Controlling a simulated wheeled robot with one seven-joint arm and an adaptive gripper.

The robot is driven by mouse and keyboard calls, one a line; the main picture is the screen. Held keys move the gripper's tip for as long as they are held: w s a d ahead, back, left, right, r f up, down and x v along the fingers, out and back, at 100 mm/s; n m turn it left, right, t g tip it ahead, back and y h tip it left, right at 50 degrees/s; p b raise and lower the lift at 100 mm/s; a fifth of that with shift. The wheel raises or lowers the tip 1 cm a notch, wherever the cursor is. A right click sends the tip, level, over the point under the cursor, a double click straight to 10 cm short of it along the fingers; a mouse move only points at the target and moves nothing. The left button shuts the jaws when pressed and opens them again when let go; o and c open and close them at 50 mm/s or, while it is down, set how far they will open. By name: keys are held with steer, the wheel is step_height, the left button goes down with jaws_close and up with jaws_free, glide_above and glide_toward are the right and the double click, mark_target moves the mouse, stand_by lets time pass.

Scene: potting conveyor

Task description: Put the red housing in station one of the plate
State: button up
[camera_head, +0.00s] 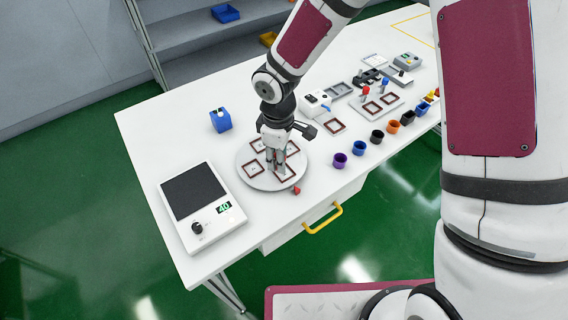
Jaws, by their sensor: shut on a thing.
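The round white plate (245,178) lies on the table and bears several dark red square frames, which look like its stations. I cannot read which one is station one. My gripper (276,172) points down over the middle of the plate, close to its surface, among the frames. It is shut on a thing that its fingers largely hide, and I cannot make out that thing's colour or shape. A small red piece (296,190) shows at the plate's front right edge. I cannot tell whether it is the red housing or a part of the plate.
A black-topped device (195,190) with a green display stands left of the plate, and a blue box (221,121) behind it. A row of coloured cups (359,148) runs along the right edge. A tray with frames (377,106) and small devices stand behind them.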

steer(key=shift+w+d, duration=0.1)
steer(key=shift+d, duration=0.55)
step_height(320, 180, down, 3)
steer(key=shift+a+f+p, duration=0.1)
steer(key=shift+f+p, duration=0.1)
steer(key=shift+p, duration=0.25)
steer(key=shift+f, duration=0.15)
steer(key=shift+c, duration=0.7)
steer(key=o, duration=1)
steer(key=shift+c, duration=0.2)
step_height(320, 180, up, 12)
steer(key=shift+b, duration=0.45)
